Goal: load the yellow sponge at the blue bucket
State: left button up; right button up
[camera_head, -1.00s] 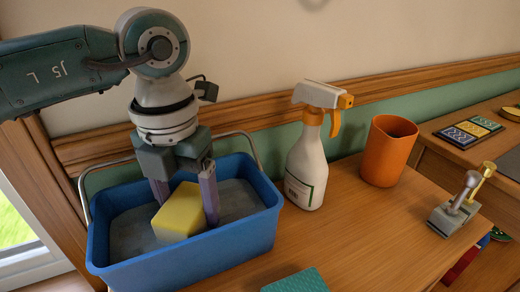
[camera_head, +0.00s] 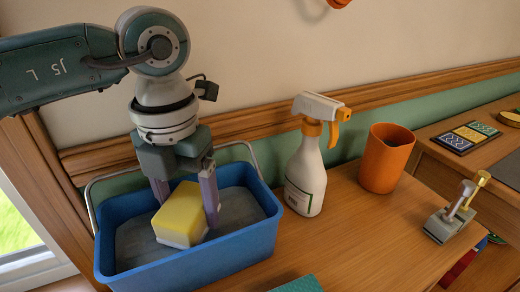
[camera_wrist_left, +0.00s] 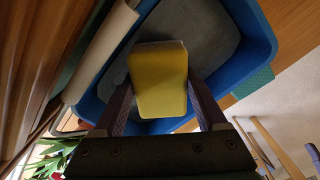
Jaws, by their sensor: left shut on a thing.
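The yellow sponge (camera_head: 181,210) has a white lower layer and is inside the blue bucket (camera_head: 200,265), near its middle. My left gripper (camera_head: 186,208) reaches down into the bucket from above, with one finger on each side of the sponge, shut on it. In the left wrist view the sponge (camera_wrist_left: 158,80) lies between the two fingers, over the bucket's grey inside, with the blue wall (camera_wrist_left: 250,35) around it. I cannot tell whether the sponge's underside touches the grey surface below. My right gripper is not in view.
A white spray bottle (camera_head: 305,178) with an orange trigger stands right of the bucket, then an orange cup (camera_head: 385,160). A metal fixture (camera_head: 452,215) is at the table's right edge. A teal item (camera_head: 298,285) lies at the front. The tabletop between is clear.

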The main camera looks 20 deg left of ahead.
aim_at(187, 201)
pick_arm(q)
jog(key=shift+r+p, duration=1.95)
jog(key=shift+r, duration=0.6)
